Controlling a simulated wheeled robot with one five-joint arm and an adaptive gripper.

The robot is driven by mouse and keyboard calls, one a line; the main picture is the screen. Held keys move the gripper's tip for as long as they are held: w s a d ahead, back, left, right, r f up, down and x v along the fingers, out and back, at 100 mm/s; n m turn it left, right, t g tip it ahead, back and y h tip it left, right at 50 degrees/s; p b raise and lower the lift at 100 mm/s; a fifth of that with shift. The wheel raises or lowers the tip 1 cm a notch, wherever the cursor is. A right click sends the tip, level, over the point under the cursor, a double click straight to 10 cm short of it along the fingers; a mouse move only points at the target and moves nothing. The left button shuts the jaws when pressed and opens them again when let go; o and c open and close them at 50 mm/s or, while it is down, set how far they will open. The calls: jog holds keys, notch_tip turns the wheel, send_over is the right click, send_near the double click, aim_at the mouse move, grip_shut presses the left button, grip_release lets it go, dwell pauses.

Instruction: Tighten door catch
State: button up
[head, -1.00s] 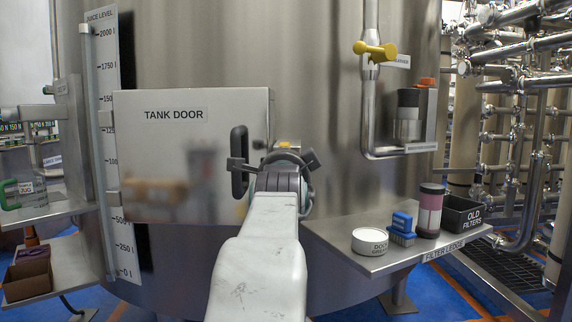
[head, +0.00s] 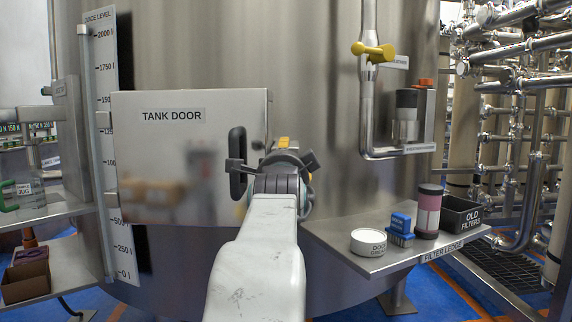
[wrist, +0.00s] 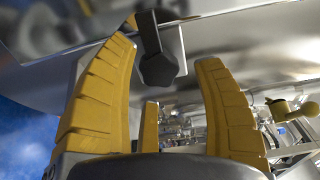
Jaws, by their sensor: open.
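The steel tank door (head: 160,180), labelled TANK DOOR, stands in front of the tank in the head view, with a black upright handle (head: 236,170) near its right edge. In the wrist view a dark faceted knob (wrist: 158,70) on a short stem hangs by a steel edge; it looks like the door catch. My gripper (wrist: 175,60) is open, its yellow fingers on either side of the knob, with gaps showing on both sides. In the head view my gripper (head: 284,145) is mostly hidden behind my own wrist, and I cannot make out the knob there.
The filter ledge (head: 350,262) at right holds a white round tub (head: 368,241), a blue block (head: 400,230), a dark-capped cylinder (head: 428,212) and an old-filters bin (head: 462,215). A yellow-handled valve (head: 373,51) sits on a pipe above. A shelf with a green-handled jug (head: 25,194) is at left.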

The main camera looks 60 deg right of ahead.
jog(key=v, duration=1.1)
jog(key=shift+a, duration=0.3)
jog(key=shift+s, duration=0.1)
